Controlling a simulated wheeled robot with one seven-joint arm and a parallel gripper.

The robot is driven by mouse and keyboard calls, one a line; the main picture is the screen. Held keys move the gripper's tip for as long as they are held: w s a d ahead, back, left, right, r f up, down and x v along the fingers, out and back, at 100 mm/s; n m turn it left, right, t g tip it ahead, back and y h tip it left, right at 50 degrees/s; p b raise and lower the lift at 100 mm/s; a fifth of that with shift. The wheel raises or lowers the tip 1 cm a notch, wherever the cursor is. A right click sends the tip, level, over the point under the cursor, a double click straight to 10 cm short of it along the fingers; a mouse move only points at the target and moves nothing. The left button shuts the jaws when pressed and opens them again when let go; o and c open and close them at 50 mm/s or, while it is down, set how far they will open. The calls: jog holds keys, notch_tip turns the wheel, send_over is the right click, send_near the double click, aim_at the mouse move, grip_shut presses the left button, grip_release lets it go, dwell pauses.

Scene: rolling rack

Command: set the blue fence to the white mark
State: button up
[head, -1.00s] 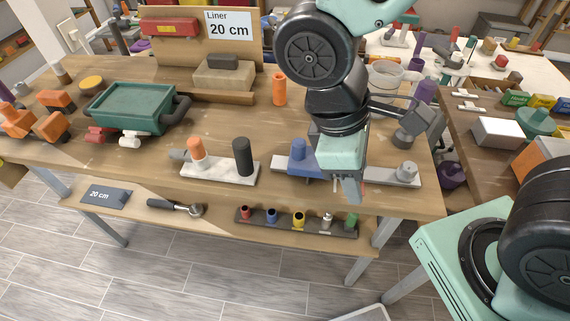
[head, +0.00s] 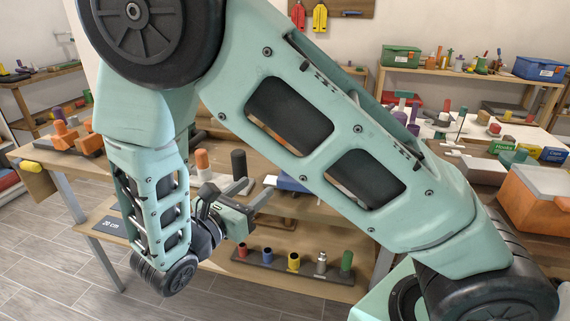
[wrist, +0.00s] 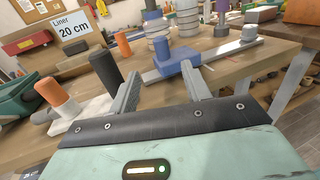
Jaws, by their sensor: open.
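The blue fence (wrist: 177,64) is a blue block with an upright post, sitting on a grey rail (wrist: 222,51) on the workbench. In the head view, only part of the fence (head: 290,184) shows, as my arm hides much of the rail. My gripper (wrist: 160,71) is open and empty. In the wrist view its fingers point towards the fence, the right fingertip close to the fence's near side; contact is unclear. In the head view my gripper (head: 259,188) is near the bench front.
A black cylinder (wrist: 105,70) and an orange one (wrist: 54,91) stand left of my fingers. A "Liner 20 cm" sign (wrist: 72,32) stands behind. The lower shelf holds a "20 cm" plate (head: 109,226) and a rack of several coloured pieces (head: 268,262).

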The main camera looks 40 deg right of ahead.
jog(key=p+x, duration=0.2)
jog(key=x, duration=1.3)
jog(key=shift+d, duration=0.25)
